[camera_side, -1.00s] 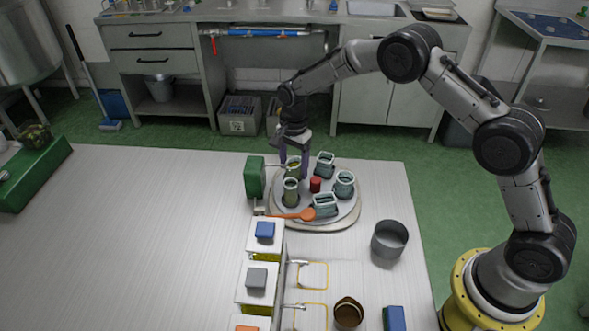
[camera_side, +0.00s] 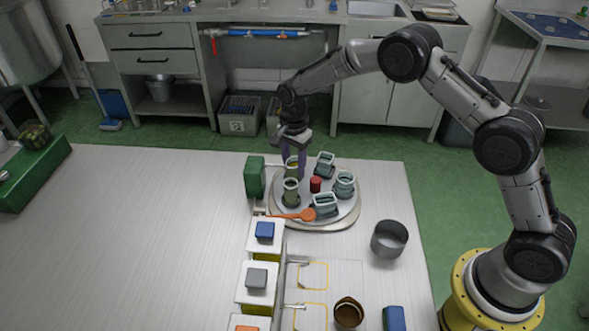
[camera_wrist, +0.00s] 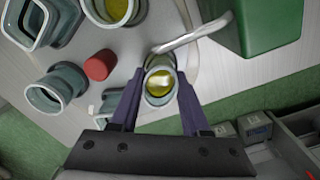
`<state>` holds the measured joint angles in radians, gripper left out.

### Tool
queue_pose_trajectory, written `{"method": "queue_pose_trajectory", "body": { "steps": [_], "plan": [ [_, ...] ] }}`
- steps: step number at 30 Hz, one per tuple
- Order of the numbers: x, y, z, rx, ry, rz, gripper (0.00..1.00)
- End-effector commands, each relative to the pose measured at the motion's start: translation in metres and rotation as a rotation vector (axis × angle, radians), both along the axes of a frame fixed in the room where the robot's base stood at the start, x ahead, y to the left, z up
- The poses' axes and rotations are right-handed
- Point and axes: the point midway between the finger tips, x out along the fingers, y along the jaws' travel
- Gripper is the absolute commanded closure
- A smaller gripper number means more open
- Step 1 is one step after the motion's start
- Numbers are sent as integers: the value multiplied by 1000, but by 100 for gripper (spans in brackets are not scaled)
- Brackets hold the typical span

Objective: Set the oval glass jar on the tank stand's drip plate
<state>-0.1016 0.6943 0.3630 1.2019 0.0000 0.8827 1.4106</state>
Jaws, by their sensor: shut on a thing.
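A glass jar (camera_side: 291,162) with yellow-green oil stands at the back left of the round tray; its mouth looks oval in the wrist view (camera_wrist: 160,86). My gripper (camera_side: 296,163) has its purple fingers on both sides of this jar and is shut on it. In the wrist view my gripper (camera_wrist: 157,98) holds the jar between its fingertips. The jar still appears down at tray level. The tank stand (camera_side: 283,272) is at the front, with yellow-outlined drip plates (camera_side: 312,275) on its right, under the taps. The nearer outlined plate looks empty.
Several other glass jars, a red cylinder (camera_side: 315,185) and an orange spoon-like piece (camera_side: 306,214) crowd the tray (camera_side: 335,217). A green block (camera_side: 255,177) with a thin spout stands close left. A grey pot (camera_side: 389,239), brown bowl (camera_side: 348,312) and blue block (camera_side: 394,318) stand right.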

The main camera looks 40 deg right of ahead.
Motion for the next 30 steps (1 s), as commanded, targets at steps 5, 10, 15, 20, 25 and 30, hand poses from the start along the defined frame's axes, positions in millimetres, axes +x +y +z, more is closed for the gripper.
{"method": "queue_pose_trajectory", "body": {
  "steps": [5, 10, 15, 20, 25, 30],
  "plan": [
    [1, 0, 6, 1, -2, 0, 89],
    [1, 0, 20, 0, -4, 0, 89],
    [1, 0, 33, 1, -3, 0, 89],
    [1, 0, 46, 0, -4, 0, 89],
    [1, 0, 59, 1, -3, 0, 89],
    [0, 0, 65, 0, -1, 0, 89]
  ]
}}
